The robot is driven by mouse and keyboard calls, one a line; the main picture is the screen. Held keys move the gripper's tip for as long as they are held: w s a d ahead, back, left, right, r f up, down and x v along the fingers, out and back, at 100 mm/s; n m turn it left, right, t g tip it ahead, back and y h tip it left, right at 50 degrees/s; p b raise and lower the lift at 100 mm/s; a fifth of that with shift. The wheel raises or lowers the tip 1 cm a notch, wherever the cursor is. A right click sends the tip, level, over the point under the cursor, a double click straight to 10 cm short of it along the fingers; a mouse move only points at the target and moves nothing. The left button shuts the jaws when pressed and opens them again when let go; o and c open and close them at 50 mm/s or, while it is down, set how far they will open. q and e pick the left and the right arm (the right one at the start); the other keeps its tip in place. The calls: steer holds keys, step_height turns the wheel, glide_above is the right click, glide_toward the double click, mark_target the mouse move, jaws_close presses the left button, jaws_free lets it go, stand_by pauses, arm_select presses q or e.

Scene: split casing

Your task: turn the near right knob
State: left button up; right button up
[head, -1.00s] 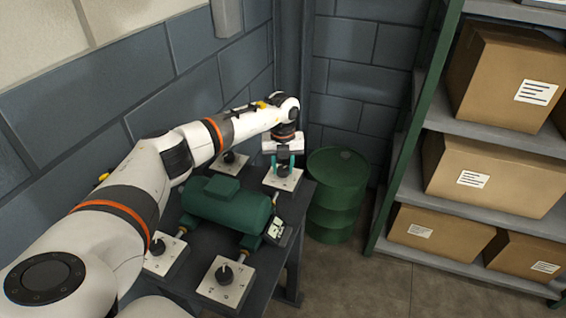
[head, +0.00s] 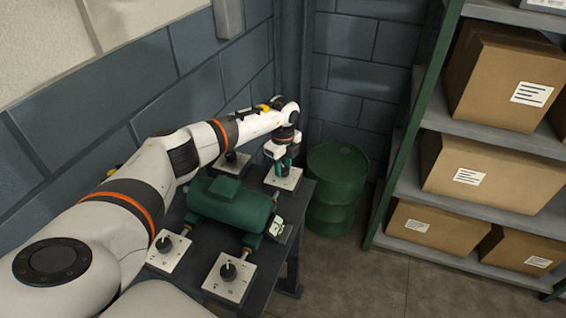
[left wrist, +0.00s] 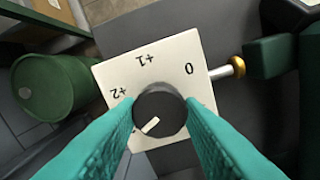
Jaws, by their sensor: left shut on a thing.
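The near right knob (head: 228,271) is black with a white mark. It stands on a pale square plate at the front right of the dark table, with no gripper at it. My left gripper (head: 281,163) is at the far right plate (head: 293,181), pointing down. It is shut on the far right knob (left wrist: 160,114), with one teal finger on each side. In the left wrist view the knob's white mark points to the lower left, past the "+2" label. "0" and "+1" also show; a further label is mostly hidden. My right gripper is not in view.
A green motor-like casing (head: 230,204) lies mid-table between the plates. A far left knob (head: 231,158) and near left knob (head: 164,244) stand on their own plates. A green drum (head: 337,190) and a shelf of boxes (head: 480,185) are to the right.

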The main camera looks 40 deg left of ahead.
mark_target(283, 168)
arm_select(q)
steer(key=shift+n, duration=0.6)
steer(key=o, duration=1)
step_height(283, 168, up, 12)
steer(key=b, duration=0.2)
